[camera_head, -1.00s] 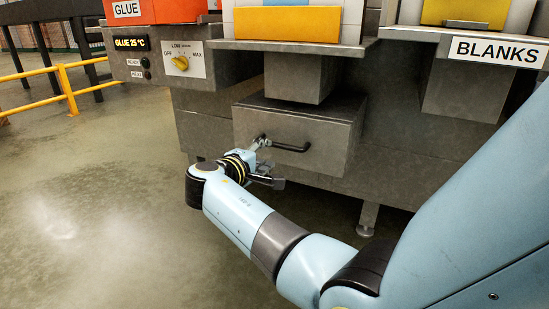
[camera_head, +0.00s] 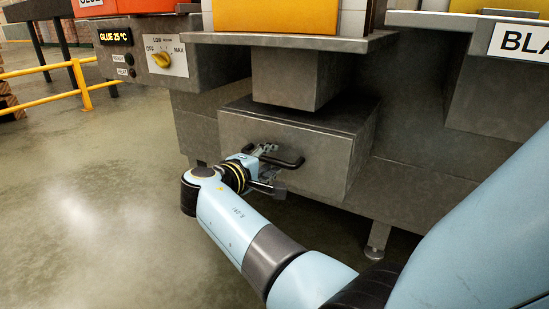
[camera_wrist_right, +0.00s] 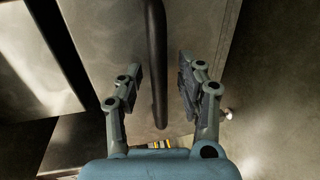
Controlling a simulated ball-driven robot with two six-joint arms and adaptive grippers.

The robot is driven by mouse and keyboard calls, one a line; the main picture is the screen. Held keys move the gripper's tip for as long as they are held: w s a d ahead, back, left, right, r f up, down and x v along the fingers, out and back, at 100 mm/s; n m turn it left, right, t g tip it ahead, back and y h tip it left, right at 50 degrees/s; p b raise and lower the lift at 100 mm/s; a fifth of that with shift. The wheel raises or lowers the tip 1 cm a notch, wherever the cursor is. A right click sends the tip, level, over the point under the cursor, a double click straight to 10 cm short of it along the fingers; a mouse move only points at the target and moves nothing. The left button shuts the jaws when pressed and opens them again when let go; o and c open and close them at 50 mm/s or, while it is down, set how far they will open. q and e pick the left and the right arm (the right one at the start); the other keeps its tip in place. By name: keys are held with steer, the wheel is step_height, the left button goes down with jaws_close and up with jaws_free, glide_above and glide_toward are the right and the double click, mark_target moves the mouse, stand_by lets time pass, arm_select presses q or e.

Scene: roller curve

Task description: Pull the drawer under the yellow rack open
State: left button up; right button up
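The grey metal drawer (camera_head: 325,164) is under the yellow rack (camera_head: 275,17), with a black bar handle (camera_head: 291,163) on its front. I cannot tell whether the drawer is out at all. My right gripper (camera_head: 268,168) is at the left part of the handle. In the right wrist view the handle (camera_wrist_right: 157,60) runs between the two fingers of the right gripper (camera_wrist_right: 160,75), with a gap on each side. The fingers are open and not closed on it. My left gripper is not in view.
A control panel with a yellow knob (camera_head: 161,59) is at the upper left. A grey shelf edge (camera_head: 300,41) juts out above the drawer. A machine foot (camera_head: 377,238) stands at the lower right. Yellow railing (camera_head: 60,70) is far left. The floor at left (camera_head: 90,190) is clear.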

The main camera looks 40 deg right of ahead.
steer(key=shift+c, duration=0.5)
jaws_close()
